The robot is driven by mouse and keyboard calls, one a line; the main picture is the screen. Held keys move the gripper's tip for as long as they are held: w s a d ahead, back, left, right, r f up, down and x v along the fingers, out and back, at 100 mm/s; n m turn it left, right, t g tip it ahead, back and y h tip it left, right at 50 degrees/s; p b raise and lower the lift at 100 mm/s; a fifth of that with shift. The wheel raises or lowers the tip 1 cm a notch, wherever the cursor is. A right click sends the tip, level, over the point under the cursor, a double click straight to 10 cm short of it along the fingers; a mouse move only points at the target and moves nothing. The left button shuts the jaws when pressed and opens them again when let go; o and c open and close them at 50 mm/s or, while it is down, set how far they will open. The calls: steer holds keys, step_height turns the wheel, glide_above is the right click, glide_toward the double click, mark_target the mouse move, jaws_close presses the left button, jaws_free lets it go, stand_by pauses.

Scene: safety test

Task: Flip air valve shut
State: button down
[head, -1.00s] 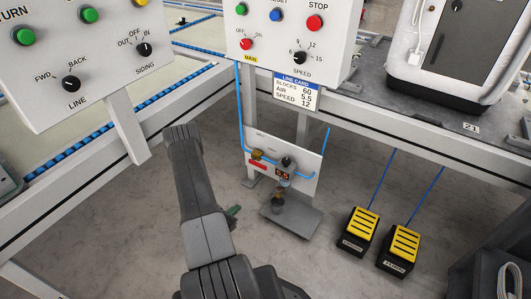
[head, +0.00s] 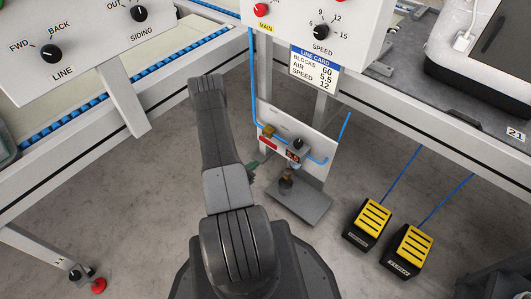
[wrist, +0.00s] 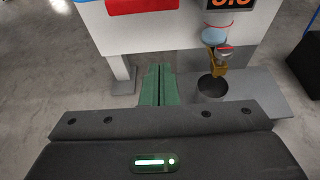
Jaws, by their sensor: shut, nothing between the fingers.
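The air panel (head: 316,147) is a white upright plate under the line frame, with a blue hose at each side. A small yellow valve handle (head: 268,131) sits at its upper left, above a red label (head: 270,143). The handle is out of the wrist view, where the red label (wrist: 140,5) shows at the top edge. My gripper's green fingers (head: 254,168) are partly hidden by my arm in the head view, low and left of the panel. In the wrist view the fingers (wrist: 158,84) are together and empty, below the panel's lower edge.
A black knob (head: 298,143) and a red display (head: 292,156) are on the panel. A brass fitting (wrist: 217,70) hangs over a dark cup (wrist: 212,88) on a grey base plate (head: 312,205). Two yellow pedals (head: 372,218) (head: 411,245) stand right. The frame rail (head: 200,68) is above.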

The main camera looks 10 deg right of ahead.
steer(key=b+x, duration=0.3)
steer(key=x, duration=0.7)
steer(key=shift+r, duration=2)
steer(key=shift+a, duration=0.15)
